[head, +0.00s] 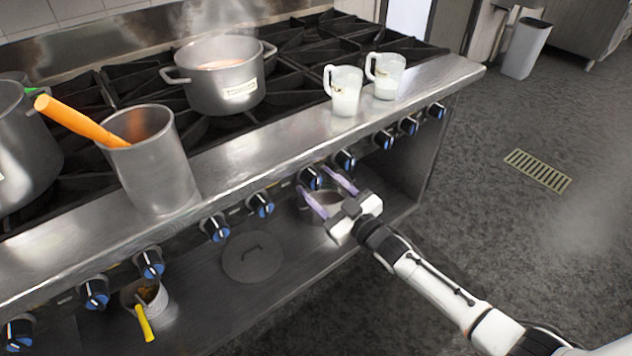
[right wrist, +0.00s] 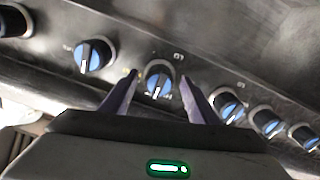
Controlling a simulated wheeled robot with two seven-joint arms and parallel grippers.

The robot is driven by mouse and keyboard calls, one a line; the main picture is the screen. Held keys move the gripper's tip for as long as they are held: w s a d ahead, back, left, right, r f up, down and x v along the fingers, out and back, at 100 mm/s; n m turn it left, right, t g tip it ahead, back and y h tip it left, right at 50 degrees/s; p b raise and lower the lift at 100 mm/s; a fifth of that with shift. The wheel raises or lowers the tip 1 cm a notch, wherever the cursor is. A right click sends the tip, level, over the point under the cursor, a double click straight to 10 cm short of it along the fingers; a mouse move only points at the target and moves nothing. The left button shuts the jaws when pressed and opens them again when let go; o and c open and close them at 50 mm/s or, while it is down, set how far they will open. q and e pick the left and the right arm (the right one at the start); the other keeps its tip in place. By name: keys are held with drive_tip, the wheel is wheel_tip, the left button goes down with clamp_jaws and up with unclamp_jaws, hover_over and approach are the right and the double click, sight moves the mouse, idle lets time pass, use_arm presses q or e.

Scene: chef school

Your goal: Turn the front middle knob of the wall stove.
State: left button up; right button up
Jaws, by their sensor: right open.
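The wall stove (head: 250,150) has a row of blue-and-black knobs along its front face. My right gripper (head: 313,179) is open, with its two purple fingers pointing at the front. One knob (head: 309,175) lies between its fingertips. In the right wrist view this knob (right wrist: 159,78) sits between the fingers (right wrist: 158,80), with a finger on each side and a small gap showing. Its pale pointer line looks close to upright. Neighbouring knobs show to the left (right wrist: 94,57) and right (right wrist: 231,108). My left gripper is out of view.
A steaming pot (head: 222,85), two glass mugs (head: 346,92) and a metal container (head: 150,165) with an orange-handled tool stand on the stove top. The shelf below holds a round lid (head: 252,257) and a small pot with a yellow handle (head: 144,322).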

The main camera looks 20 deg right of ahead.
drive_tip(key=v, duration=0.8)
drive_tip(key=shift+s, duration=0.4)
drive_tip(key=shift+d, duration=0.15)
drive_tip(key=s+a+f+m+g+h, duration=0.1)
drive_tip(key=s+f+g, duration=0.1)
drive_tip(key=s+f, duration=0.3)
drive_tip(key=s+a+f+m+g+h, duration=0.1)
drive_tip(key=s+f, duration=0.4)
drive_tip(key=s, duration=0.7)
drive_tip(key=s+a+f+m+g+h, duration=0.1)
drive_tip(key=s+a+f+m+g, duration=0.1)
drive_tip(key=s+f+g, duration=0.3)
drive_tip(key=s+a, duration=0.1)
drive_tip(key=s, duration=0.3)
drive_tip(key=shift+a+m+h, duration=0.15)
drive_tip(key=shift+m+h, duration=0.25)
drive_tip(key=shift+f, duration=0.1)
